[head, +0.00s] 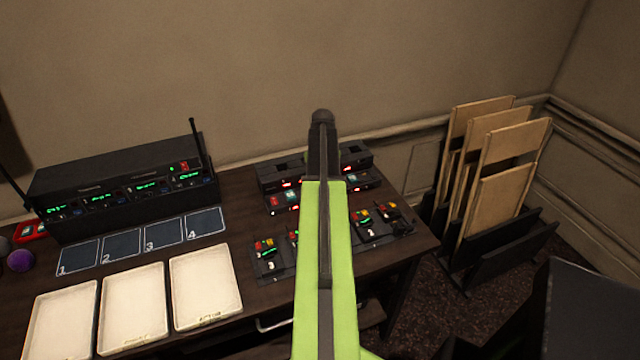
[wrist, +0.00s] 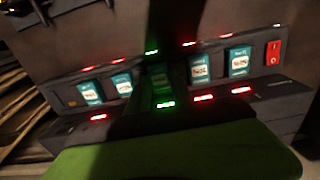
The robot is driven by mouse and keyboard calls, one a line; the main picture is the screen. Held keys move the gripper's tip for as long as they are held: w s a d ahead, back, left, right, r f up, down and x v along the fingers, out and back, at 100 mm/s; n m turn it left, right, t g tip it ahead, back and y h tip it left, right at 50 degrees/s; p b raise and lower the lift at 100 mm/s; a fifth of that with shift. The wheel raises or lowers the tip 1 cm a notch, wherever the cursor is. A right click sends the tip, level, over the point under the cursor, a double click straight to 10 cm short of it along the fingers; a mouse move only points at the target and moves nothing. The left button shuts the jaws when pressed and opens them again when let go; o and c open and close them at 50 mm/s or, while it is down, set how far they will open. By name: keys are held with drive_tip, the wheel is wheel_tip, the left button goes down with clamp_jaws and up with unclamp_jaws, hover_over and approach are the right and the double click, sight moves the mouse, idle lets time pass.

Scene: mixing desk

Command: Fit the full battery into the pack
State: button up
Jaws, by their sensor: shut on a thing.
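The black charger (head: 275,178) stands at the back of the desk and fills much of the wrist view (wrist: 122,105). Its slots hold several teal-labelled batteries (wrist: 121,84) with red lights. The middle slot has green lights, and the full battery (wrist: 160,80) there is in dark shadow. My gripper (head: 322,150) reaches over the charger's middle and is shut on that battery; its fingertips are hard to make out. Several small black packs lie in front of the charger, one at left (head: 268,268) and others at right (head: 368,232). My arm hides some of them.
Three white trays (head: 135,341) line the desk's front left, with numbered dark mats (head: 164,235) behind them. A black receiver rack with antennas (head: 110,174) stands at back left. Wooden panels in a rack (head: 500,185) stand right of the desk.

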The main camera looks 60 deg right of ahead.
drive_tip(key=shift+r, duration=0.1)
drive_tip(key=shift+s+r+p, duration=0.1)
drive_tip(key=shift+r+p, duration=2.4)
drive_tip(key=shift+p, duration=0.05)
drive_tip(key=shift+f, duration=0.1)
